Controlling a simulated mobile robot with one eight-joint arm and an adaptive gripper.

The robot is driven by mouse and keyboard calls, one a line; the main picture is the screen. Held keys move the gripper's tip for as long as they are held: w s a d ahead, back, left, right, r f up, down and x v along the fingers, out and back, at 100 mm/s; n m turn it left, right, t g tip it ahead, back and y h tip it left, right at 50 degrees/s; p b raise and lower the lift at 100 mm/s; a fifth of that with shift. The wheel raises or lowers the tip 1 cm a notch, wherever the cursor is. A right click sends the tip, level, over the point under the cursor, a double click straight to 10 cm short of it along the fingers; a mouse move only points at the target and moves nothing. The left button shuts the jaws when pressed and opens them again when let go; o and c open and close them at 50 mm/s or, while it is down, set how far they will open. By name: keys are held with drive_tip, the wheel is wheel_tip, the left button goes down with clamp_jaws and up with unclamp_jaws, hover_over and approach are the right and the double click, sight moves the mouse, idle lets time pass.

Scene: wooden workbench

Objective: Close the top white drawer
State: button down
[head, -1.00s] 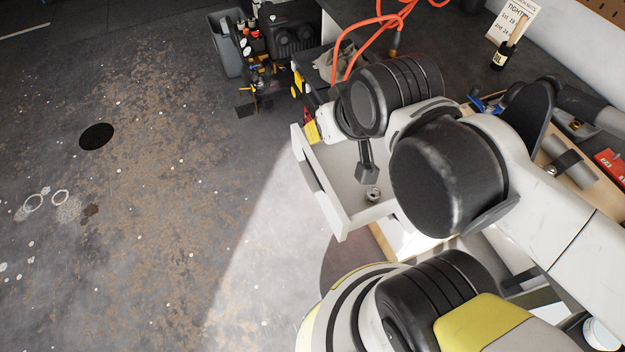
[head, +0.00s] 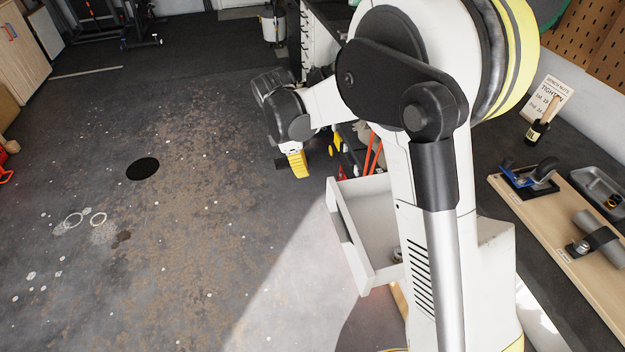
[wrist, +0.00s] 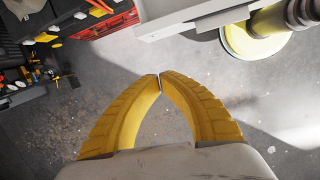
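The white drawer (head: 350,240) is pulled out from the bench, open at the top, in the head view. A small metal item (head: 397,254) lies inside it, partly hidden by my arm. My gripper (head: 297,166) has yellow fingers and hangs beyond and left of the drawer's front in the head view. The drawer (wrist: 185,20) shows at the top of the wrist view, apart from the fingers. My arm hides the drawer's inner end and much of the bench front.
The floor (head: 200,220) left of the drawer is clear. A red toolbox (wrist: 115,18) and dark shelving with tools (wrist: 35,65) stand near the drawer in the wrist view. The dark benchtop holds a wooden board (head: 545,215) with tools and a small bottle (head: 536,131).

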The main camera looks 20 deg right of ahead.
drive_tip(key=d+f+n+b, duration=0.1)
drive_tip(key=d+f+b, duration=0.4)
drive_tip(key=f, duration=0.7)
drive_tip(key=shift+w+d+f, duration=0.25)
drive_tip(key=shift+w+f, duration=0.1)
drive_tip(key=shift+w, duration=0.05)
drive_tip(key=shift+d, duration=0.1)
drive_tip(key=d, duration=3.4)
drive_tip(key=shift+d, duration=0.2)
